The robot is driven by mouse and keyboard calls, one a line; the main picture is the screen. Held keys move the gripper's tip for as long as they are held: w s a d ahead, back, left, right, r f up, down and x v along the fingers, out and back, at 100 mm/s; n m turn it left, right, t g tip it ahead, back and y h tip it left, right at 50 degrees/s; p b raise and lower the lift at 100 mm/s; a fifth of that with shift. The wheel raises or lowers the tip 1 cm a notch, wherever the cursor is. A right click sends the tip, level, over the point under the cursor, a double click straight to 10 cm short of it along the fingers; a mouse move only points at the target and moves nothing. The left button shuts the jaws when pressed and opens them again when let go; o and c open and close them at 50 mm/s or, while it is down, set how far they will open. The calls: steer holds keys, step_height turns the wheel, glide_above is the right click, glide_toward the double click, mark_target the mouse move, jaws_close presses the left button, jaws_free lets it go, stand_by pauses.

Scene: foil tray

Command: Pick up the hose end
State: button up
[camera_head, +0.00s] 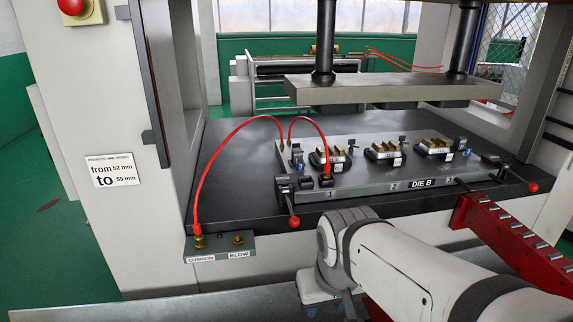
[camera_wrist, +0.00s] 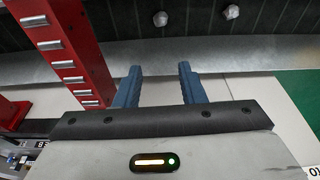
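A red hose (camera_head: 305,120) arches from a brass fitting at the die's back left corner. Its free-looking hose end (camera_head: 327,178), with a brass tip, sits upright at a small dark block on the die plate (camera_head: 370,180). A second red hose (camera_head: 217,152) runs from the same corner down to the CUSHION port (camera_head: 198,241). The BLOW port (camera_head: 239,240) beside it has no hose. My gripper, low in front of the press in the head view, is mostly hidden by my arm. In the wrist view my gripper (camera_wrist: 160,70) is open, its blue fingers apart and empty.
A red roller rail (camera_head: 505,235) stands at the right; it also shows in the wrist view (camera_wrist: 62,50). Red-knobbed levers (camera_head: 293,222) stick out at the die's front. The upper press plate (camera_head: 390,88) hangs above. The dark bed (camera_head: 235,170) left of the die is clear.

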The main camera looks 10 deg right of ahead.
mark_target(327, 164)
steer(key=shift+s+d, duration=0.1)
steer(key=shift+d, duration=0.05)
